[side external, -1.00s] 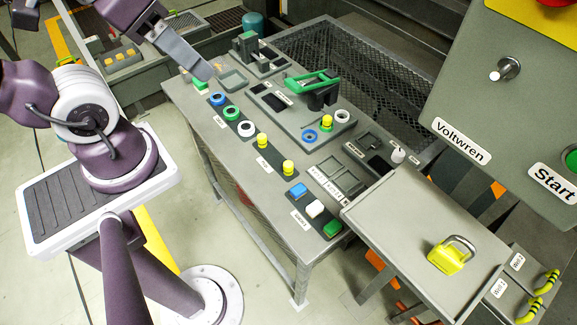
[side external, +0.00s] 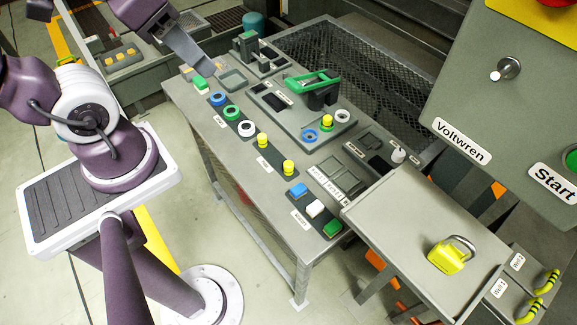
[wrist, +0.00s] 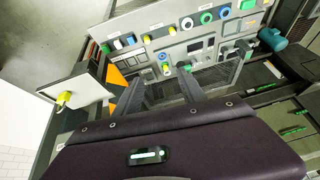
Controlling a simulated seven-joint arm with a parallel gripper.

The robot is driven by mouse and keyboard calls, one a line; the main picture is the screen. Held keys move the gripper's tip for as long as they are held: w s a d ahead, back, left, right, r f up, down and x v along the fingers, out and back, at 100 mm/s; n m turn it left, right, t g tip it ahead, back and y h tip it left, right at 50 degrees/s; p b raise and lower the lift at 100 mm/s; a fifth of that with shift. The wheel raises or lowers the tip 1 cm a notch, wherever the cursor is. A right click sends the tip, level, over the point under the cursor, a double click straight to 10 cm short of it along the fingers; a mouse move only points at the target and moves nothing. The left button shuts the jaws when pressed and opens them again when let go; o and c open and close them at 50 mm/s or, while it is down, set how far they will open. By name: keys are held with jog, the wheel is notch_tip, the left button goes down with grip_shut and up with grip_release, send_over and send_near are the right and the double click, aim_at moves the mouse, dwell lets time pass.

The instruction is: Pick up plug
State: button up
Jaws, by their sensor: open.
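My gripper (side external: 207,68) hangs over the far left end of the grey work table (side external: 190,106), open and empty. In the wrist view my gripper (wrist: 163,86) shows two dark fingers apart with nothing between them. No part is labelled plug legibly, so I cannot tell which one it is. Candidates are two yellow pegs, a nearer one (side external: 289,167) and a farther one (side external: 262,140), a yellow peg (side external: 326,123) on the raised panel, and a small white-topped post (side external: 398,155) near the right edge. All stand apart from my gripper.
Blue, green and white rings line the front edge, with blue (side external: 297,189), white and green blocks at the near end. A green-handled black device (side external: 316,87) rises from the panel. A yellow padlock-like object (side external: 450,254) lies on the side tray (side external: 400,215). A grey control box (side external: 505,110) overhangs at right.

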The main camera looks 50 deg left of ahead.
jog(key=w+a+f+m+g+y, duration=0.2)
jog(key=w+a+f+m, duration=0.15)
jog(key=w+m, duration=0.2)
jog(key=m+g+h, duration=0.2)
jog(key=m+g, duration=0.1)
jog(key=m, duration=1.2)
send_over(288, 163)
notch_tip(288, 163, down, 26)
jog(key=shift+s+a+r, duration=0.1)
jog(key=shift+s+a, duration=0.05)
jog(key=f, duration=0.7)
jog(key=shift+w, duration=0.2)
jog(key=shift+r, duration=0.1)
grip_shut()
